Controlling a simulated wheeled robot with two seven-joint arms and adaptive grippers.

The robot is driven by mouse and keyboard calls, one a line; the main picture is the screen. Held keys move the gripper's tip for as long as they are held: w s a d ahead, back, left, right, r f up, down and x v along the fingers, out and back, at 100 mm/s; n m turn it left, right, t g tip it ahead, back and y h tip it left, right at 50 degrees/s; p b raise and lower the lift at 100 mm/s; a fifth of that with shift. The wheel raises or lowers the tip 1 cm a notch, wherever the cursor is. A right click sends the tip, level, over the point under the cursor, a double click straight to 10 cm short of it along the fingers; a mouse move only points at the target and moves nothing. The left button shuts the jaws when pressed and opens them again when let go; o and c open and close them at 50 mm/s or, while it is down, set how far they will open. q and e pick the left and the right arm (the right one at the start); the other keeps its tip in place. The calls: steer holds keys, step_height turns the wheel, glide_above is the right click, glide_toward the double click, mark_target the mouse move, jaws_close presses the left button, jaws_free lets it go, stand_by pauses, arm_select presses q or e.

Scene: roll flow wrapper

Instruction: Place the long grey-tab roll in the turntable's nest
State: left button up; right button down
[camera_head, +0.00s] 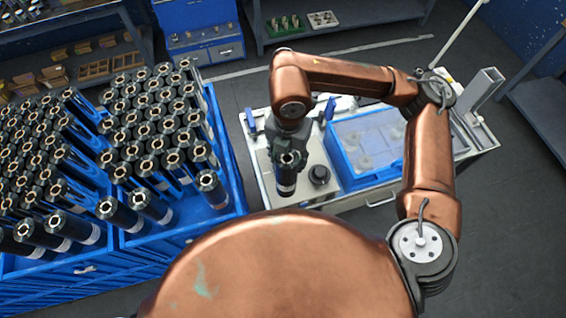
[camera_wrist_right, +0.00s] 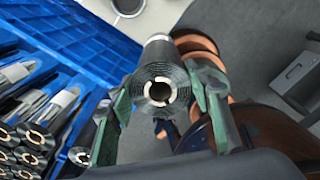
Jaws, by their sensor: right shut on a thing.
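My right gripper (camera_head: 287,150) is shut on a dark roll (camera_head: 286,176) with a pale band near its lower end. The roll hangs close to upright over the left part of the white-topped machine, and I cannot tell its clearance. In the right wrist view my gripper's green fingers (camera_wrist_right: 160,100) clasp the black roll (camera_wrist_right: 161,85) from both sides, its hollow core facing the camera. A dark round fixture (camera_head: 319,175), which looks like the turntable's nest, sits just right of the roll and appears empty. It may be the round thing at the wrist view's top (camera_wrist_right: 128,5). My left gripper is out of view.
Blue crates (camera_head: 222,165) at the left hold many standing and leaning dark rolls. A blue-framed clear cover (camera_head: 345,172) stands on the machine right of the fixture. A grey upright post (camera_head: 484,88) rises at the machine's right end. Dark floor lies around it.

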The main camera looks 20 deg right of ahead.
steer(key=shift+w+a+r+m, duration=0.1)
steer(key=shift+r+m, duration=0.1)
steer(key=shift+m, duration=0.4)
steer(key=shift+w+a+r+m, duration=0.1)
steer(key=shift+r+m, duration=0.05)
steer(key=shift+m, duration=0.45)
steer(key=shift+w+d+f, duration=0.1)
steer(key=shift+w+f, duration=0.05)
steer(key=shift+w, duration=0.3)
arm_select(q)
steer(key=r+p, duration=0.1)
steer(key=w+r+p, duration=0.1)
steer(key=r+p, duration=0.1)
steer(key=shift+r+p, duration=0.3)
arm_select(e)
steer(key=w+d+f, duration=0.3)
steer(key=w+f, duration=0.9)
steer(key=shift+w+f, duration=0.3)
steer(key=shift+w, duration=0.05)
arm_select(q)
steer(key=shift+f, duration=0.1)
arm_select(e)
steer(key=shift+d+f, duration=0.1)
steer(key=c, duration=1)
jaws_free()
steer(key=shift+f, duration=0.1)
